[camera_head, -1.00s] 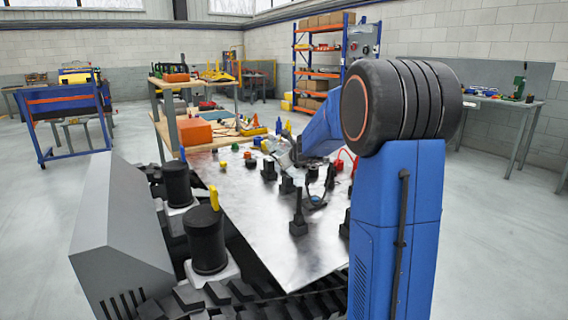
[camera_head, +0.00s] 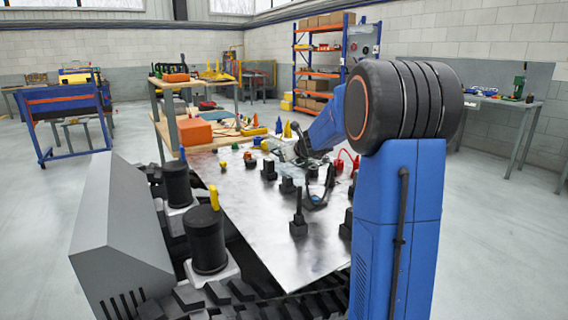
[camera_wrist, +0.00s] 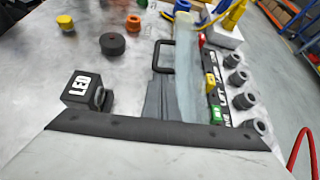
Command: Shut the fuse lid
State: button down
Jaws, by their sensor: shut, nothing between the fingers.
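My gripper (camera_head: 296,154) is over the far part of the metal table, low among small black parts. It is shut with nothing held.
A black block with a white label (camera_wrist: 83,91) stands left of my fingers. A black strip (camera_wrist: 211,88) with coloured pieces and round knobs lies right. An upright black post (camera_head: 299,212) and curved black part (camera_head: 316,200) stand nearer. The metal table (camera_head: 262,235) is bare front left.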

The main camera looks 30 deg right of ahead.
aim_at(285, 146)
jog(key=d+r+m+y, duration=0.2)
jog(key=m+y, duration=0.1)
jog(key=shift+r, duration=0.25)
jog(key=shift+d+r+m+y, duration=0.3)
jog(key=shift+d+m+y, duration=0.1)
jog(key=shift+m+y, duration=0.35)
jog(key=shift+d+r+m+t+y, duration=0.2)
jog(key=shift+d+m+y, duration=0.25)
jog(key=shift+m+y, duration=0.15)
jog(key=shift+d+r+m+t+y, duration=0.1)
jog(key=shift+d+r+m+y, duration=0.05)
jog(key=shift+d+m+y, duration=0.35)
jog(key=shift+w+d+r+m+t+y, duration=0.1)
jog(key=shift+d+m+t+y, duration=0.2)
jog(key=shift+d+m+y, duration=0.4)
jog(key=shift+d+h, duration=0.25)
jog(key=shift+d, duration=0.6)
jog(key=shift+d+f, duration=0.4)
jog(key=shift+d, duration=0.1)
